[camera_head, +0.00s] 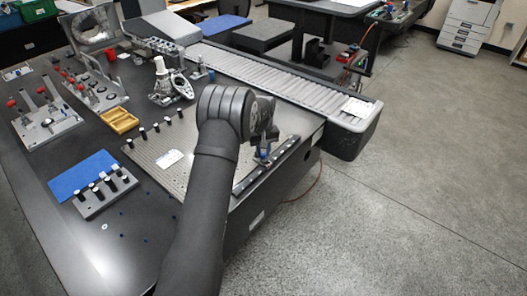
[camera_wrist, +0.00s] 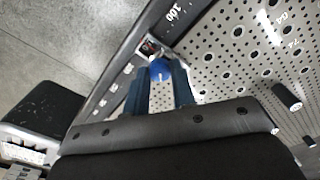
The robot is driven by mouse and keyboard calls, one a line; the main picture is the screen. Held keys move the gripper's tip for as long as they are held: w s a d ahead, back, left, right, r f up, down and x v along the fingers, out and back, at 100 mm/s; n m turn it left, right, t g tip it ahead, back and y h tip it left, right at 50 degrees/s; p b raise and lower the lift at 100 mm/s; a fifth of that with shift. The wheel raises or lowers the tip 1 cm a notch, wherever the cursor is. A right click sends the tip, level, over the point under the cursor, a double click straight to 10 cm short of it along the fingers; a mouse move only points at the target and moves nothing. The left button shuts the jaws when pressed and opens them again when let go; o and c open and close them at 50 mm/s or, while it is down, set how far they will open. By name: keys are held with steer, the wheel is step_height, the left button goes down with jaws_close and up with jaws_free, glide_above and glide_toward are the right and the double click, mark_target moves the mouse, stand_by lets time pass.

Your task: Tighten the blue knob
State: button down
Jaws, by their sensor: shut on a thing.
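The blue knob (camera_wrist: 160,72) shows in the wrist view between the tips of my gripper (camera_wrist: 161,82), at the edge of a perforated metal plate (camera_wrist: 215,60). The two fingers lie on either side of the knob, and my gripper is shut on it. In the head view my gripper (camera_head: 263,155) points down at the right edge of the plate (camera_head: 165,180), with a little blue of the knob showing at its tips. My arm hides part of the plate in the head view.
A roller conveyor (camera_head: 280,80) runs along the back right. Black posts stand on the plate's left side. A blue mat (camera_head: 75,180), a grey block with black knobs (camera_head: 105,193) and a yellow tray (camera_head: 119,121) lie to the left. The table's front left is mostly clear.

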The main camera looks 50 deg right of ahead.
steer(key=m, duration=0.5)
steer(key=shift+m, duration=0.4)
stand_by(0.3)
steer(key=c, duration=1.2)
jaws_free()
steer(key=shift+w+r, duration=0.1)
steer(key=shift+w, duration=0.1)
